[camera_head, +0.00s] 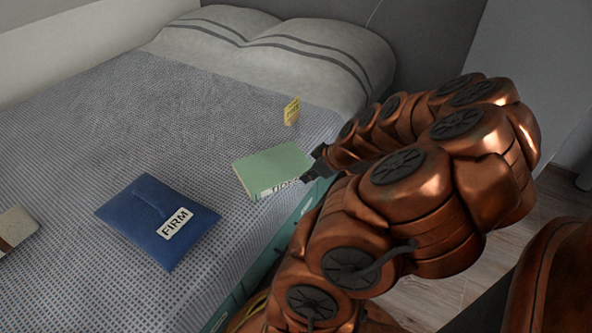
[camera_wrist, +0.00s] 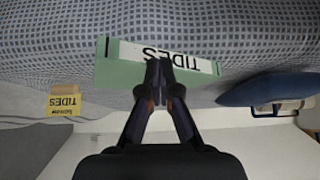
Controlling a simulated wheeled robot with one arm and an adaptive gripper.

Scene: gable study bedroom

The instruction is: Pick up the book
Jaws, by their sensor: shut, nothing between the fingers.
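The green book (camera_head: 272,168) lies flat on the bed near its right edge, with its white "TIDES" label on the side facing my gripper. It also shows in the wrist view (camera_wrist: 118,72), upside down, with the label across its near side. My gripper (camera_head: 312,173) is at the book's right end in the head view. In the wrist view my fingertips (camera_wrist: 159,62) are together and empty, overlapping the label. They hide part of the spine. I cannot tell whether they touch the book.
A blue "FIRM" cushion (camera_head: 158,220) lies left of the book. A small yellow card-like thing (camera_head: 291,111) stands behind it. A brown and white object (camera_head: 15,230) is at the left edge. Pillows (camera_head: 300,60) lie at the back. The woven bedcover (camera_head: 150,120) is otherwise clear.

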